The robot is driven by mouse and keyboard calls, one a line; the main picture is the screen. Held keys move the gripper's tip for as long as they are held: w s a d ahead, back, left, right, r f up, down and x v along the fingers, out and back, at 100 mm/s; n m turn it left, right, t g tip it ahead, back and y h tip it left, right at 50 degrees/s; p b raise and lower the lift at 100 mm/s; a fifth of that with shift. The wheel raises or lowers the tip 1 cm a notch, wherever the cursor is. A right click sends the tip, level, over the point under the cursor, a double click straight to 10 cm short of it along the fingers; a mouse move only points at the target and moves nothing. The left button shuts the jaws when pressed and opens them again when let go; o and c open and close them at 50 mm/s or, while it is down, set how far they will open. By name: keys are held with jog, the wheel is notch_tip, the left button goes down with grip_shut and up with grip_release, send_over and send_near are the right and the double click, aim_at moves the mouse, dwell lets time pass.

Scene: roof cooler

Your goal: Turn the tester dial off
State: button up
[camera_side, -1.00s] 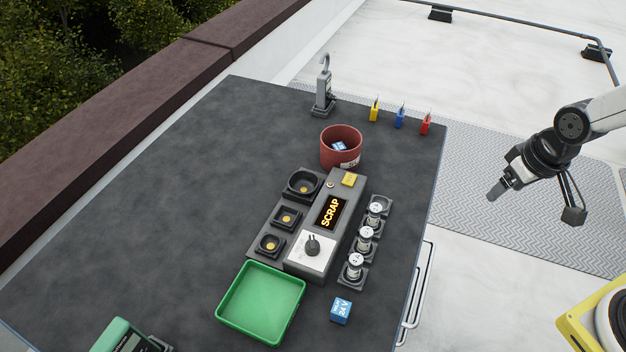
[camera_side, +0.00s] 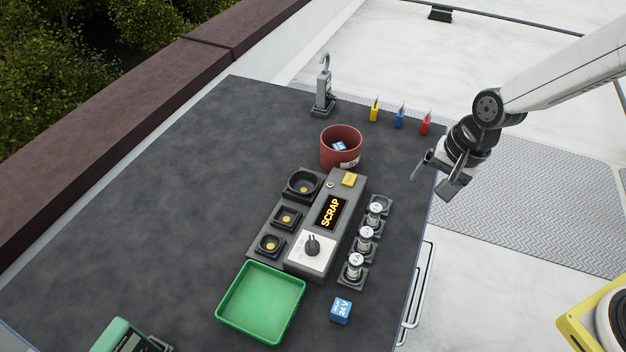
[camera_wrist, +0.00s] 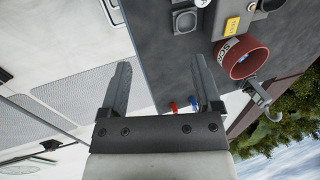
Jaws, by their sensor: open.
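The tester (camera_side: 345,195) is a dark grey box in the middle of the table in the side view. Its screen (camera_side: 331,212) reads SCRAP in orange. The dial (camera_side: 312,246) is a dark knob on a white plate at the tester's near end; its exact setting is too small to read. My gripper (camera_side: 432,177) is open and empty. It hangs above the table's right edge, up and to the right of the dial and well apart from it. In the wrist view my two fingers (camera_wrist: 162,88) are spread with nothing between them. The dial does not show there.
A red bin (camera_side: 341,148) holding a blue block stands behind the tester. Silver cylinders (camera_side: 365,240) sit in holders on its right, empty sockets on its left. A green tray (camera_side: 260,302) and a blue 24V block (camera_side: 340,310) are in front. The table's left (camera_side: 170,210) is clear.

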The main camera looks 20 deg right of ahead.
jog(key=w+a+f+m+y, duration=0.1)
jog(key=w+a+m, duration=0.1)
jog(key=a+m, duration=0.5)
jog(key=m+g+y, duration=0.1)
jog(key=m, duration=0.4)
send_near(314, 241)
notch_tip(314, 241, down, 2)
jog(key=shift+w+a, duration=0.15)
jog(key=shift+f+y, duration=0.15)
jog(key=shift+y, duration=0.15)
jog(key=shift+x, duration=3.75)
grip_shut()
